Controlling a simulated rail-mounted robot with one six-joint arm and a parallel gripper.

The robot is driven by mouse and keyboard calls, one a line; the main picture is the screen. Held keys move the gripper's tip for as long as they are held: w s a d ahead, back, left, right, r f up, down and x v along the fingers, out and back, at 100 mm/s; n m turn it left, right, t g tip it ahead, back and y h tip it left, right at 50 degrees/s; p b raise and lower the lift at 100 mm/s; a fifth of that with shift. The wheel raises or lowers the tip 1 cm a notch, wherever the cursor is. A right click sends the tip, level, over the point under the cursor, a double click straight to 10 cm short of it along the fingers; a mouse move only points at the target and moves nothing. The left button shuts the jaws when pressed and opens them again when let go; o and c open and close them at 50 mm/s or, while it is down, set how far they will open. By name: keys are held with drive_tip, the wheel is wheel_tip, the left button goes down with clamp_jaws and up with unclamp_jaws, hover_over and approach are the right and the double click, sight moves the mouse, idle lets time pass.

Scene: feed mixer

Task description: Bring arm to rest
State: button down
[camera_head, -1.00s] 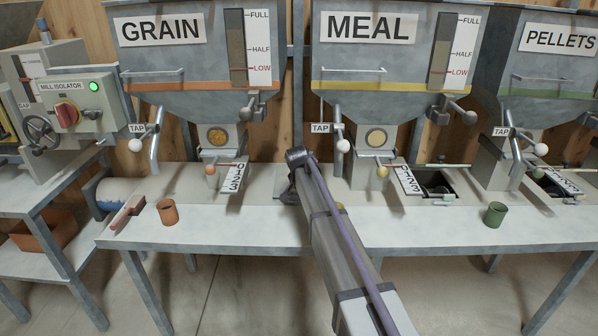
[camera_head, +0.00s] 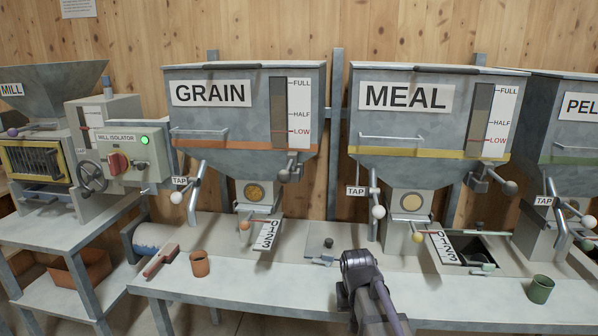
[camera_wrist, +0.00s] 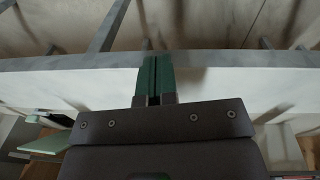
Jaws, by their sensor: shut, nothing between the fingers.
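My gripper (camera_wrist: 153,80) shows in the wrist view with its two green fingers pressed together and nothing between them. Beyond the fingertips are the pale bench surface and its grey edge. In the head view my arm rises from the bottom, right of centre, in front of the bench (camera_head: 240,285). The gripper itself is hidden from the head view. No object is in my grasp.
The grain hopper (camera_head: 235,120) and meal hopper (camera_head: 425,125) stand behind the bench. An orange cup (camera_head: 200,263), a red-handled brush (camera_head: 161,260) and a green cup (camera_head: 540,289) are on it. The mill (camera_head: 55,140) is at the left.

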drive_tip(key=s, duration=1.3)
wheel_tip(320, 180, up, 15)
drive_tip(key=d+p, duration=0.1)
drive_tip(key=p, duration=1.4)
drive_tip(key=shift+d+n+g+y, duration=0.2)
drive_tip(key=shift+n+g+y, duration=0.1)
drive_tip(key=shift+y, duration=0.1)
